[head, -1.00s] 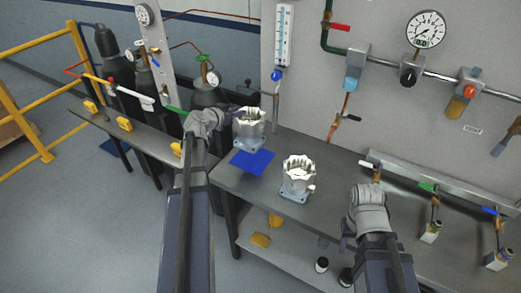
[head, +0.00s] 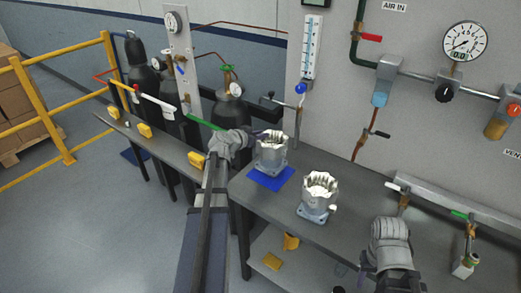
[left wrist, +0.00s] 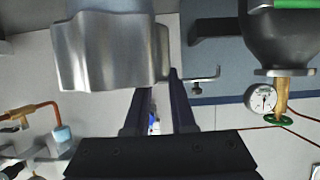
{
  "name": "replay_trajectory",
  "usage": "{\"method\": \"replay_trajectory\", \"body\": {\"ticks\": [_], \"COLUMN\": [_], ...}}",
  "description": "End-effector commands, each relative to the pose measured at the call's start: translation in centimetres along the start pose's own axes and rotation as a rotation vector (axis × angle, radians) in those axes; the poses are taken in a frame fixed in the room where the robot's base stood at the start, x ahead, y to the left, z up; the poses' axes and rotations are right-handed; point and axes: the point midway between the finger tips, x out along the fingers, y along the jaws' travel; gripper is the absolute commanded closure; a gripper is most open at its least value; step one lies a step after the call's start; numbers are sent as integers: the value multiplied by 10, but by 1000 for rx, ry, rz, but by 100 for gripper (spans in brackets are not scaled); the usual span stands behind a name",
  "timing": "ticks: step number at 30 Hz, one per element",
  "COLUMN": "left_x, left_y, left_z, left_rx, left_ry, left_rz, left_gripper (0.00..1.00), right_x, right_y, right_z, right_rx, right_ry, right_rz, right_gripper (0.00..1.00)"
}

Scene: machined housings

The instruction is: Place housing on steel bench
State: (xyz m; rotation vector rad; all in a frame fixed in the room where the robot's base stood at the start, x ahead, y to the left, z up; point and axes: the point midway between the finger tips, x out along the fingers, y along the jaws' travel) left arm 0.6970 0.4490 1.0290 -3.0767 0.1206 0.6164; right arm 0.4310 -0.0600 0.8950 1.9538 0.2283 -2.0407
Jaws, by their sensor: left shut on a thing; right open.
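A silver housing (head: 271,153) with a scalloped rim is upright over the blue mat (head: 259,183) on the grey steel bench (head: 355,200). My left gripper (head: 259,135) is shut on its upper rim from the left. Its base is at or just above the mat; I cannot tell if it touches. The housing (left wrist: 105,50) fills the upper left of the left wrist view, by the dark fingers (left wrist: 160,100); the fingertips are partly hidden. A second similar housing (head: 318,195) stands on the bench to the right. My right gripper (head: 364,272) is open and empty by the front edge.
Valves and a rail (head: 430,200) line the bench's back right. A panel with a thermometer (head: 311,48) and gauge (head: 465,41) stands behind. Gas cylinders (head: 185,95) stand at the left behind a narrow shelf (head: 165,150). Bare bench lies right of the second housing.

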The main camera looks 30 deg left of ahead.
Motion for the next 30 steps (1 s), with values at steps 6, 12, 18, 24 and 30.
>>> {"method": "replay_trajectory", "body": {"ticks": [6,12,18,24,30], "left_x": [1,9,15,14,16], "left_y": [0,0,-1,0,0], "left_z": [2,21,36,34,37], "left_rx": [-4,-4,-4,-3,-4], "left_ry": [3,3,3,2,3], "left_rz": [0,0,0,0,0], "left_gripper": [100,100,100,100,100], "right_x": [3,23,39,37,41], "right_y": [0,-2,-4,-4,-4], "right_z": [0,-1,-2,-2,-2], "right_rx": [0,0,0,0,0], "right_ry": [0,0,0,0,0], "right_rz": [0,0,0,0,0], "right_gripper": [50,50,50,50,50]}}
